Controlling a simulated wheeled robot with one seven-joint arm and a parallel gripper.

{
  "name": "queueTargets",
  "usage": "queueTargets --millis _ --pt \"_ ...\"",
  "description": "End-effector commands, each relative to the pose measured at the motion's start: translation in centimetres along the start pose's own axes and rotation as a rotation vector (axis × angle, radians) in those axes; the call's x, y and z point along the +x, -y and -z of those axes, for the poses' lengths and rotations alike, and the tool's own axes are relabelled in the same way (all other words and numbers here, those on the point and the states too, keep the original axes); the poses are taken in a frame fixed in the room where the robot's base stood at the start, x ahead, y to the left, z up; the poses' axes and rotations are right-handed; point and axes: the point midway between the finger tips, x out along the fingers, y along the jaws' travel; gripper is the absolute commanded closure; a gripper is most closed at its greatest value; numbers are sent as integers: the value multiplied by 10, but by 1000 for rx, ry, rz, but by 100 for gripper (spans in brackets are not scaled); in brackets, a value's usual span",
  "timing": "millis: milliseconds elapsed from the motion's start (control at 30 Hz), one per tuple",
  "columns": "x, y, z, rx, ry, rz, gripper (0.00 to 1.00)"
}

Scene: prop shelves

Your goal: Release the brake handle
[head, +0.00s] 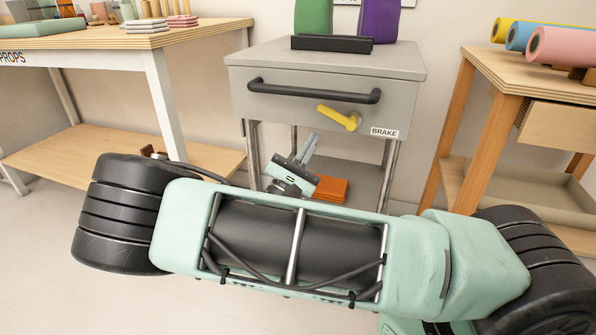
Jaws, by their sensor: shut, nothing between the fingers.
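The yellow brake handle (338,117) is on the front of a grey cabinet (330,62), below the black bar handle (314,91). Its round hub is at the right and its lever points left and slightly up. A white label reading BRAKE (384,132) sits to its lower right. My gripper (311,142) is below and to the left of the brake handle, apart from it in the picture. Its fingers are together and point up, with nothing between them. My arm hides part of the cabinet's lower part.
A green item (313,18) and a purple item (380,20) stand on the cabinet behind a black block (331,44). Orange folded cloth (331,190) lies on the lower shelf. A props table (120,40) stands left, a wooden unit with coloured rolls (560,47) right.

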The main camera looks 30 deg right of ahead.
Motion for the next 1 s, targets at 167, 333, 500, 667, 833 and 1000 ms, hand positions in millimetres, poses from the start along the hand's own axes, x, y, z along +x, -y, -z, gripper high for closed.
queueTargets --millis 167,333,500,667,833,1000 --pt "18 2 -16 2 -1 3 100" --pt "27 1 -25 1 -1 2 100" --pt "30 1 -28 0 -1 1 100" --pt "30 1 -28 0 -1 1 100" --pt "32 0 -30 5 -1 6 100" --pt "41 -5 -39 47 -1 46 100"
